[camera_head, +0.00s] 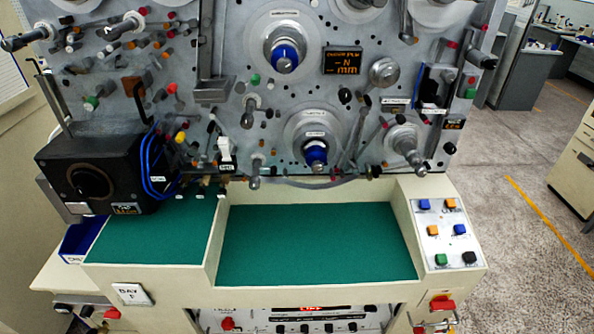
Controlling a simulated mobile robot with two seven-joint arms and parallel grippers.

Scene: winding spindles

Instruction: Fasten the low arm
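An upright grey machine panel (215,130) carries several spindles, pegs and lever-like arms. A blue-capped lower spindle (315,153) sits at the panel's lower middle, below a blue-capped upper spindle (285,56). A grey lever (413,156) points down and right from a round hub at the lower right of the panel. A short grey lever (255,172) hangs near the panel's lower edge, left of the lower spindle. I cannot tell which part is the low arm or whether it is fastened. Neither of my grippers is in view.
A green-topped work surface (315,245) below the panel is bare. A black box (95,170) with a round opening and blue cables stands at left. A button panel (447,232) is at right, with a red knob below. Open floor (535,200) lies beyond.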

